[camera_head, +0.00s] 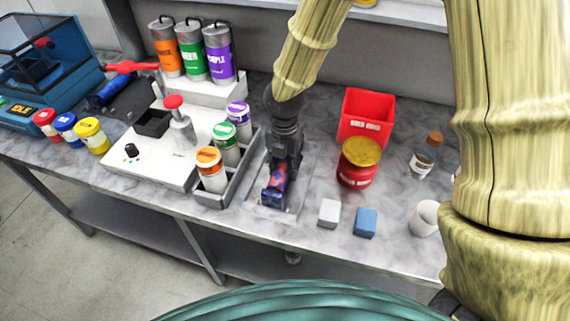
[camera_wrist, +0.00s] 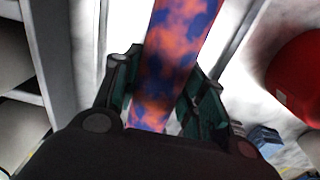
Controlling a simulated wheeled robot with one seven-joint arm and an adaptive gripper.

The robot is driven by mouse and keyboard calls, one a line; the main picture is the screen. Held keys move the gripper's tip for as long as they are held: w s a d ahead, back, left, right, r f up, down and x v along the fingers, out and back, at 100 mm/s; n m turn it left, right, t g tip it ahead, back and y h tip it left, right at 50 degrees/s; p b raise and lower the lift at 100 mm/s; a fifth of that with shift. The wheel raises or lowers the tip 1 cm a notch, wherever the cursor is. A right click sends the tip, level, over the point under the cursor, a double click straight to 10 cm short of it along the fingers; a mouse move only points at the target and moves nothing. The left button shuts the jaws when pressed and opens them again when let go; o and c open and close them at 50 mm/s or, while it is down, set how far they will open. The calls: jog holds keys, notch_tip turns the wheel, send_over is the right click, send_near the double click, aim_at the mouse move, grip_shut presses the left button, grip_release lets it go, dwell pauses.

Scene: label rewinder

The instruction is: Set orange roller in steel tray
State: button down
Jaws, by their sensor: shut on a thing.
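The orange roller (camera_wrist: 180,40), mottled with blue, is between the fingers of my gripper (camera_wrist: 160,100) in the wrist view. In the head view my gripper (camera_head: 275,185) points down, and part of the roller (camera_head: 278,173) shows by the fingers. My gripper is shut on it. The shallow steel tray (camera_head: 299,188) lies beneath my gripper, right of the grey rack. Its pale raised edge (camera_wrist: 240,42) also shows beside the roller in the wrist view. I cannot tell whether the roller touches the tray floor.
The grey rack (camera_head: 222,198) with orange-, green- and purple-capped jars stands close on the left. A red jar with yellow lid (camera_head: 357,172), a red bin (camera_head: 366,110), a white block (camera_head: 329,213) and a blue block (camera_head: 365,222) are on the right. The bench front edge is near.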

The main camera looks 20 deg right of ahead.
jog(key=shift+f, duration=0.3)
dwell(0.4)
jog(key=c, duration=0.8)
grip_release()
jog(key=shift+o, duration=0.2)
notch_tip(320, 180, up, 12)
jog(key=shift+r, duration=0.1)
